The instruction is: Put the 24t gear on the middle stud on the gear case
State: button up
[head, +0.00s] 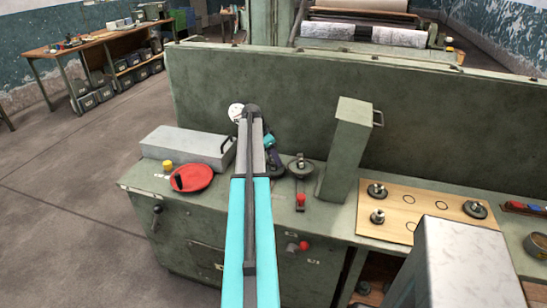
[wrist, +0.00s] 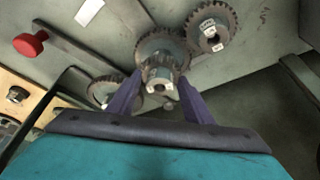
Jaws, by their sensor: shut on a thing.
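My gripper shows its two purple fingers in the wrist view (wrist: 161,86), closed on a small toothed gear (wrist: 160,73). The tooth count on this gear cannot be read. Directly behind it in the picture is a larger dark gear (wrist: 163,43); I cannot tell whether the two touch. A gear with pale tags (wrist: 211,27) is to the upper right on the grey-green surface of the gear case (wrist: 122,25). Another gear (wrist: 104,90) is to the left, partly behind a finger. The middle stud is not visible.
A wooden board (head: 399,226) with several gears and pegs lies at the right. A tall grey-green box (head: 346,150) stands left of it. A grey case (head: 186,148) and a red dish (head: 191,178) are at the left. A red knob (wrist: 31,44) shows in the wrist view.

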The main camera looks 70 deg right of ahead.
jog(key=o, duration=2.1)
jog(key=shift+r, duration=0.15)
notch_tip(320, 180, up, 8)
jog(key=p, duration=0.3)
jog(key=shift+r, duration=0.15)
dwell(0.7)
